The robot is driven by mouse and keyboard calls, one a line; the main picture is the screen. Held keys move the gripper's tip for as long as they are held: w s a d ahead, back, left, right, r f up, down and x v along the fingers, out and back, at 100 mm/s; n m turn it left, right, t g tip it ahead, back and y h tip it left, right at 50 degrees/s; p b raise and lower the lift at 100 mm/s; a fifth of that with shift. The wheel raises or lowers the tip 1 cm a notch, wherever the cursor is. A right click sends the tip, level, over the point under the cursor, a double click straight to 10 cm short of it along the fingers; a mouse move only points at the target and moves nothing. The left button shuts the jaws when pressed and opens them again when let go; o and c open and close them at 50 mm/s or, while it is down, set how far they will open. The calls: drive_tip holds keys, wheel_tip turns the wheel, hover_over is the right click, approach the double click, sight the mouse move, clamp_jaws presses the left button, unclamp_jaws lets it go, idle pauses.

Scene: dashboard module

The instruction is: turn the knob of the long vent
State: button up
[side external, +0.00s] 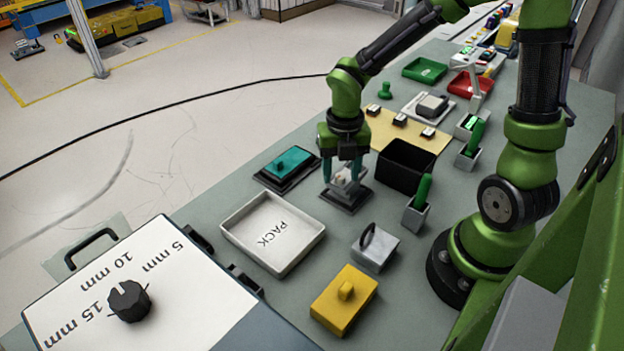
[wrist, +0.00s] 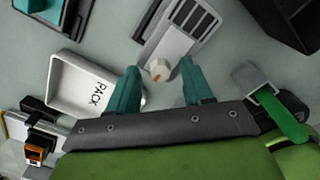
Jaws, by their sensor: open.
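The long vent (wrist: 170,45) is a grey unit with a pale slatted panel in a dark frame, at the top middle of the wrist view. In the side external view its dark base (side external: 343,197) shows beneath my gripper. Its small pale knob (wrist: 159,69) has an orange mark and sits at the panel's near end. My gripper (wrist: 158,72) is open, with one teal finger on each side of the knob and gaps showing between. In the side external view my gripper (side external: 342,178) points down over the vent, and its fingers partly hide the panel. Contact cannot be told.
A white PACK tray (side external: 273,234) lies left of the vent, and a teal panel module (side external: 287,165) is behind the tray. A black open box (side external: 405,168) stands close on the right, beside a green-handled holder (side external: 418,205). A grey handled block (side external: 375,247) and yellow block (side external: 344,300) are in front.

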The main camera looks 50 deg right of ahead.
drive_tip(key=shift+f, duration=0.1)
clamp_jaws()
